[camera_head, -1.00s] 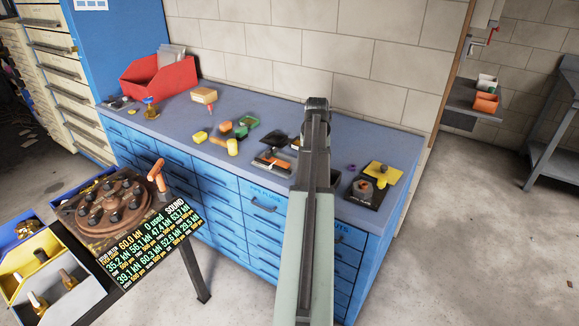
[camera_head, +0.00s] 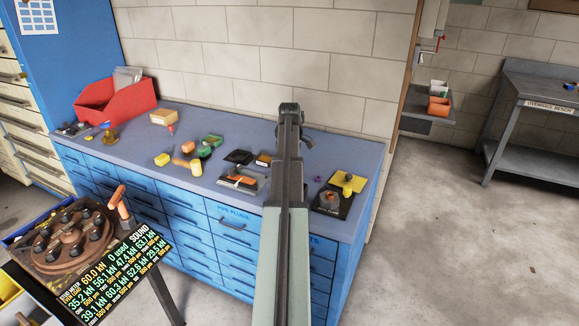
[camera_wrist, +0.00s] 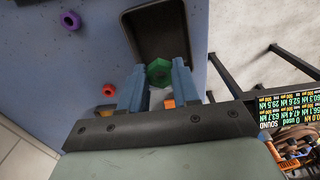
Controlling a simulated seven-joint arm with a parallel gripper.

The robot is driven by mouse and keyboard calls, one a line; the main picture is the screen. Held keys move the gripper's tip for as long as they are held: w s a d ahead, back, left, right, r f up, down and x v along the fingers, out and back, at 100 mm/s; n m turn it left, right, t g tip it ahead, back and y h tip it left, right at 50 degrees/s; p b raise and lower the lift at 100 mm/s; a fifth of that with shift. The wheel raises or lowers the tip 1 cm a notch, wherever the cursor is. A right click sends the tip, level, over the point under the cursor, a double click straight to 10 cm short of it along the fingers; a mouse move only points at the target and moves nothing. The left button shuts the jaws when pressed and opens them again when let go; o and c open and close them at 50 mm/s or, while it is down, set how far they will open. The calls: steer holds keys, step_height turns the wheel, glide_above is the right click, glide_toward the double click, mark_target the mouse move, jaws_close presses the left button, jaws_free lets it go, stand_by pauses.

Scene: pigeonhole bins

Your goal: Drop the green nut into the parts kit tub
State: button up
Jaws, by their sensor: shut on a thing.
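The green nut (camera_wrist: 159,72) is held between the blue fingertips of my gripper (camera_wrist: 160,82) in the wrist view. A dark tub (camera_wrist: 156,32) with a rounded rim lies just beyond the nut in that view, at the edge of the blue-grey bench top. I cannot tell for sure whether it is the parts kit tub, or how high the nut is above it. In the head view my arm stands up in front of the bench and my fingers and the nut are hidden.
A purple nut (camera_wrist: 70,20) and a red-orange nut (camera_wrist: 108,90) lie loose on the bench. In the head view, a red bin (camera_head: 120,103), several small parts and a yellow item (camera_head: 348,182) stand on the bench top (camera_head: 215,125). A test machine (camera_head: 65,240) is at the lower left.

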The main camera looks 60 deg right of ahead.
steer(key=shift+f+n, duration=0.1)
steer(key=shift+n, duration=0.3)
steer(key=shift+f, duration=3.15)
steer(key=o, duration=1.1)
steer(key=shift+r, duration=0.2)
steer(key=shift+r, duration=1.3)
